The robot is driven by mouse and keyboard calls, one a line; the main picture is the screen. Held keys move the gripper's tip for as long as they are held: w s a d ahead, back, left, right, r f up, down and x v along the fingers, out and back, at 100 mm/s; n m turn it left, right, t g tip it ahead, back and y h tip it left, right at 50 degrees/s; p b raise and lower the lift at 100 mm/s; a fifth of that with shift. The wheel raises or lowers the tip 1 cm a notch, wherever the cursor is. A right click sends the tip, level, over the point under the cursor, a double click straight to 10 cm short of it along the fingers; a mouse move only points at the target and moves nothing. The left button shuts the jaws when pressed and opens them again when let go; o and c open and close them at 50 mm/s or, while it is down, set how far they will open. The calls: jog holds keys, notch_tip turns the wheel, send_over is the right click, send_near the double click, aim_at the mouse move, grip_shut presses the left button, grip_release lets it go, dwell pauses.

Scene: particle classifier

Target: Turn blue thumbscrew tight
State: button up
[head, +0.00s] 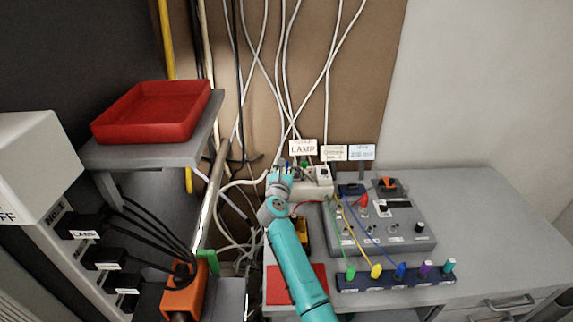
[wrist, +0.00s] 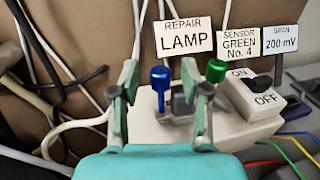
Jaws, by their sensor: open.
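The blue thumbscrew (wrist: 160,80) stands upright on a white terminal box (wrist: 150,130) in the wrist view. My gripper (wrist: 159,72) is open, with one finger on each side of the blue thumbscrew and a visible gap to the left finger. The right finger stands between the blue thumbscrew and the green thumbscrew (wrist: 216,70). In the head view my gripper (head: 283,170) is at the white box, and the blue thumbscrew is small and partly hidden there. I cannot tell the depth between fingers and screw exactly.
A white ON/OFF switch (wrist: 255,95) and a REPAIR LAMP sign (wrist: 184,37) stand close by. A grey control panel (head: 420,243) and a row of coloured plugs (head: 400,275) lie to the right. A red tray (head: 150,125) sits on a shelf at left. Cables hang behind.

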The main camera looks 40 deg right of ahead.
jog(key=shift+w+d, duration=0.4)
jog(key=shift+d, duration=0.05)
grip_shut()
jog(key=shift+w+a+m+g+h, duration=0.1)
jog(key=shift+m+g+h, duration=0.7)
jog(key=shift+g, duration=0.2)
jog(key=shift+m+g+h, duration=1.1)
jog(key=shift+m+g, duration=0.4)
jog(key=shift+g, duration=0.8)
